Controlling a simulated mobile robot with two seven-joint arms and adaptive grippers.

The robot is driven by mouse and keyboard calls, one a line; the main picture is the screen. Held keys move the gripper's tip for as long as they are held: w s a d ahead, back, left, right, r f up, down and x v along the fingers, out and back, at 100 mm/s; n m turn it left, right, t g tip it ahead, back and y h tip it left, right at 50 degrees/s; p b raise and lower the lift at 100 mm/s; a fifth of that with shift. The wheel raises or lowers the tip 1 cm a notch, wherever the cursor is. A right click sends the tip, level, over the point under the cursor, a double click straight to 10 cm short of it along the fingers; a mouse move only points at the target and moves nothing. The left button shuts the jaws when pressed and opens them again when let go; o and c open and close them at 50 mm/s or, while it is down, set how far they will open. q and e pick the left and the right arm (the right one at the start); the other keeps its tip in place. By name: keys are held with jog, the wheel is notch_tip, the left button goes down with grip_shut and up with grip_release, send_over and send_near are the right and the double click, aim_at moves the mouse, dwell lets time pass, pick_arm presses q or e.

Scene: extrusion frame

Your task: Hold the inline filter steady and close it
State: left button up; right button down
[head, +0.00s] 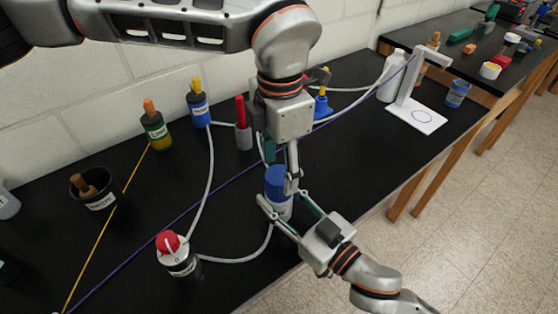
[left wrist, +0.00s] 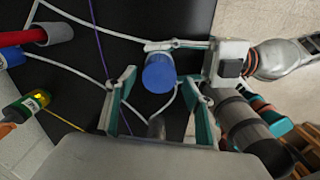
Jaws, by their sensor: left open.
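The inline filter (head: 284,210) is a pale upright cylinder with a blue cap (head: 276,180) on top, near the bench's front edge. In the left wrist view the blue cap (left wrist: 158,73) hides most of the body. My left gripper (head: 283,169) points down from above, open, with its fingers on either side of the cap. In the left wrist view a gap shows between each finger and the cap. My right gripper (head: 282,204) comes in low from the front right, with its fingers around the filter body below the cap; it looks shut on it.
A red-capped bottle (head: 178,255) stands front left, with a white hose running to the filter area. Yellow- and blue-marked bottles (head: 155,130) (head: 198,106), a red-handled holder (head: 243,130) and a black cup (head: 92,190) stand behind. A white stand (head: 415,112) is at right.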

aim_at(279, 174)
pick_arm(q)
jog(key=r+n, duration=0.1)
jog(key=n, duration=0.2)
jog(key=shift+d+r, duration=0.1)
jog(key=shift+r, duration=0.1)
jog(key=n, duration=0.1)
jog(key=r+n, duration=0.1)
jog(key=n, duration=0.1)
jog(key=shift+r, duration=0.3)
jog(key=shift+f, duration=0.15)
jog(key=shift+f, duration=3.9)
jog(key=c, duration=1.2)
